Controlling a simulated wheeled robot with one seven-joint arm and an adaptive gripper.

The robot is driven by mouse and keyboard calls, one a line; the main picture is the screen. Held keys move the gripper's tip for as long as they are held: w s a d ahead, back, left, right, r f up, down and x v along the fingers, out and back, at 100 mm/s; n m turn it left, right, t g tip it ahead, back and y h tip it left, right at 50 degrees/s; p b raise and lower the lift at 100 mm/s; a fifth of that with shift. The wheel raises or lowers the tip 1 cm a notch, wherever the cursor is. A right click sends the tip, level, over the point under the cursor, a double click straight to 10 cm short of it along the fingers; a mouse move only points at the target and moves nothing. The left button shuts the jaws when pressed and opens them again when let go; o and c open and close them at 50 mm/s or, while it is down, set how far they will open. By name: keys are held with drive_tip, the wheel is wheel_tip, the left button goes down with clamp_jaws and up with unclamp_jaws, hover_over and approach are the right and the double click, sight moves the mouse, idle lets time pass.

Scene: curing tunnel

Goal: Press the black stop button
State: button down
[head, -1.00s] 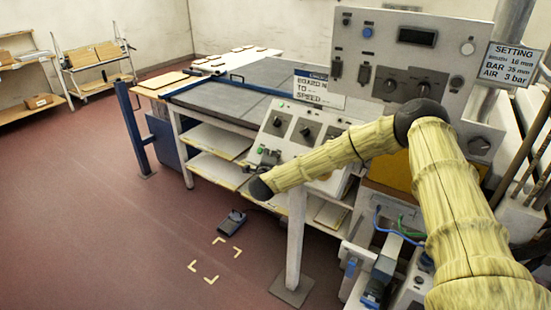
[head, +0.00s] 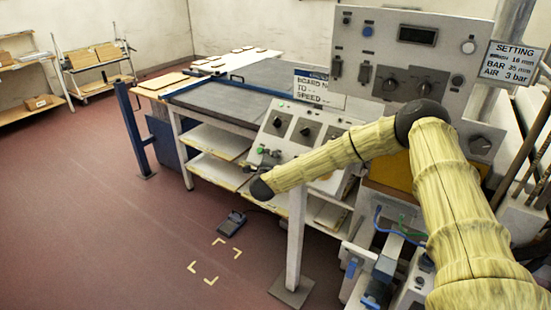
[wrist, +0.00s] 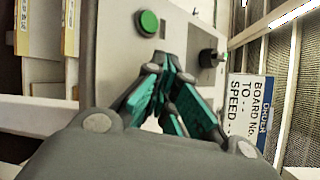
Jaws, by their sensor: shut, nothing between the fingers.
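The sloped control panel (head: 314,136) stands at the front of the long table and carries dark knobs and a green button. In the wrist view the green button (wrist: 147,22) is just beyond and left of my fingertips, and a black knob (wrist: 209,58) is to their right. My gripper (wrist: 165,62) is shut and empty, its teal-padded fingers meeting close over the grey panel face. I cannot tell whether they touch it. I cannot clearly make out the black stop button; the fingers may hide it. In the head view my arm covers part of the panel.
An upright control cabinet (head: 397,70) stands behind the panel. A board sign (head: 318,88) hangs beside it; it also shows at the right in the wrist view (wrist: 249,108). A foot pedal (head: 231,223) lies on the floor. The floor at left is clear.

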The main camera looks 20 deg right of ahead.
idle(0.7)
drive_tip(key=shift+s+a+r, duration=0.35)
drive_tip(key=shift+a+r, duration=0.05)
drive_tip(key=shift+r, duration=0.1)
drive_tip(key=s+a+r, duration=0.2)
drive_tip(key=r, duration=0.1)
drive_tip(key=shift+a+r+p, duration=0.3)
drive_tip(key=shift+a+p, duration=0.05)
drive_tip(key=shift+p, duration=0.05)
idle(0.3)
idle(0.5)
